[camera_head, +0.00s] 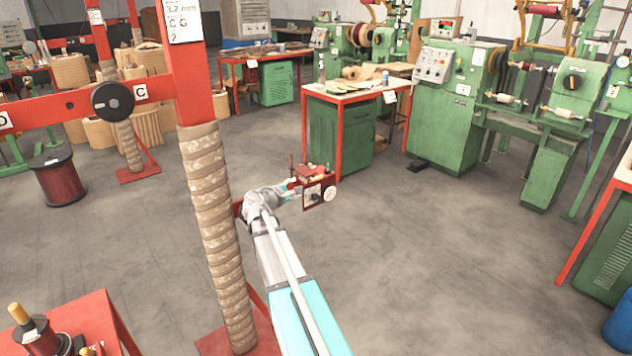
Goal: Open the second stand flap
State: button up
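A red stand post (190,75) rises at left, its lower part wrapped in tan material (213,230). A red crossbar runs left from it, with a round black knob (112,101) next to a label "C" and a label "D" at the far left. A second red post (100,35) stands behind. I cannot tell which part is the flap. My arm reaches up from the bottom, just right of the wrapped post. My gripper (291,187) is at its end, beside a small red device (317,188) with a white disc. Its fingers are too small to read, and I cannot tell whether it holds the device.
A green workbench (341,135) with red legs stands behind my gripper, and green winding machines (445,110) stand right of it. A red table (75,325) is at the bottom left. A dark red spool (58,180) sits on the floor. Floor is clear at centre right.

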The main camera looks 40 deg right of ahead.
aim_at(313, 179)
jog(key=shift+d, duration=0.1)
jog(key=b+x, duration=0.3)
jog(key=x, duration=1)
jog(key=shift+w+d+f, duration=0.15)
jog(key=shift+d, duration=0.1)
grip_shut()
